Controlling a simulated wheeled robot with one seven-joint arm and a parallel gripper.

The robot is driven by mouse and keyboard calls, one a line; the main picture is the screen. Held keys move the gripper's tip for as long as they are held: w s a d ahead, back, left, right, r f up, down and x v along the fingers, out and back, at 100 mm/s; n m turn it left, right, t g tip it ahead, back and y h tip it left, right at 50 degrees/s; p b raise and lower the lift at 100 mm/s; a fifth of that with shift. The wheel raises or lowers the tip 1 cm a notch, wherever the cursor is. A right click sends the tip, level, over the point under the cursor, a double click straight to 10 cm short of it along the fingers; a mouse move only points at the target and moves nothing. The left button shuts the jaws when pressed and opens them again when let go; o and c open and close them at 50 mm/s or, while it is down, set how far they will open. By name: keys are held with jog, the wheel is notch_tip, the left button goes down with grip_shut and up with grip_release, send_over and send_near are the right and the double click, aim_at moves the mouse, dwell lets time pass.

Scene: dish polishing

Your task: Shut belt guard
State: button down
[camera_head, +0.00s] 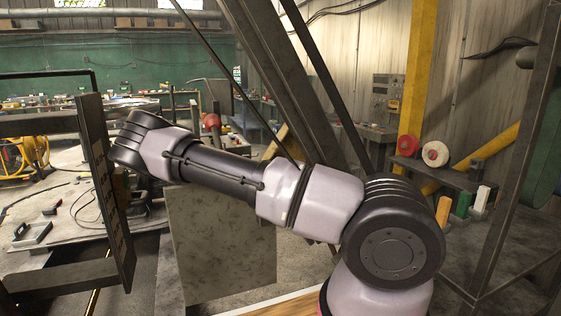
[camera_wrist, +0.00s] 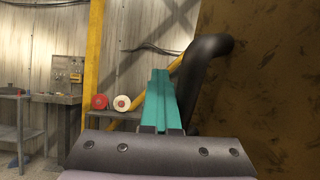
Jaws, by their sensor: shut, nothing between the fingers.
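In the wrist view, my gripper (camera_wrist: 161,76) shows as teal fingers pressed together and empty. A thick black bent bar (camera_wrist: 208,50), which looks like a handle, is just right of the fingers and partly behind them. It joins a brown, stained panel (camera_wrist: 270,85) that fills the right side and may be the belt guard. I cannot tell whether the fingers touch the bar. In the head view, an upright dark slotted plate (camera_head: 104,190) stands at left beside my wrist. My fingers cannot be made out there, and I cannot tell whether the guard is open.
In the head view, a grey metal sheet (camera_head: 220,245) stands below my forearm. Dark slanted beams (camera_head: 285,75) cross behind my arm. A cluttered workbench (camera_head: 40,210) is at left. Red and white rolls (camera_head: 435,154) sit on a shelf at right, beside a yellow post (camera_head: 417,70).

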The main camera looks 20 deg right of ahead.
jog(key=s+d+r+m+g+y, duration=0.2)
jog(key=s+d+m+g, duration=0.3)
jog(key=s+g, duration=0.5)
jog(key=shift+s+d+r+m, duration=0.4)
jog(key=shift+r+m, duration=0.25)
jog(key=shift+m, duration=0.55)
jog(key=shift+y, duration=0.3)
jog(key=v, duration=0.7)
jog(key=shift+d, duration=0.1)
jog(key=shift+w+a+f, duration=0.25)
jog(key=shift+w+a, duration=0.15)
jog(key=shift+a, duration=0.05)
